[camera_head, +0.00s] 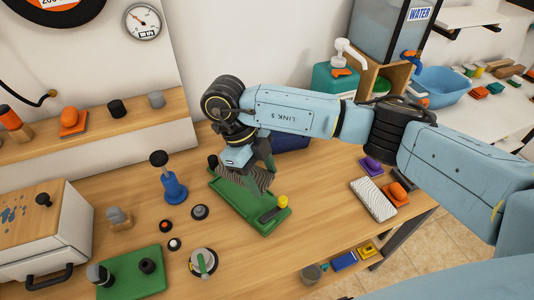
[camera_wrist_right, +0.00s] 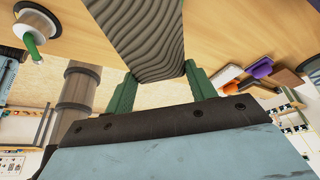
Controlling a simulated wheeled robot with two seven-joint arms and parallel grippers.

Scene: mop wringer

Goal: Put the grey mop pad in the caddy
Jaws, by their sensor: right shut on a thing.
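The grey mop pad, ridged with wavy lines, hangs in my right gripper (camera_head: 257,168) over the green tray-like base (camera_head: 243,207) in the head view. In the right wrist view the pad (camera_wrist_right: 150,35) stretches away from between the two green fingers of the right gripper (camera_wrist_right: 160,84), which is shut on it. I cannot tell whether the pad's lower edge touches the green base. A dark blue box (camera_head: 291,139), possibly the caddy, stands behind the gripper, partly hidden by my right arm. My left gripper is out of view.
A pale striped pad (camera_head: 373,198), an orange-handled block (camera_head: 397,192) and a purple block (camera_head: 371,166) lie at the table's right. A blue plunger-like tool (camera_head: 173,187) and several round knobs stand left of the green base. A water tank (camera_head: 391,30) stands at the back.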

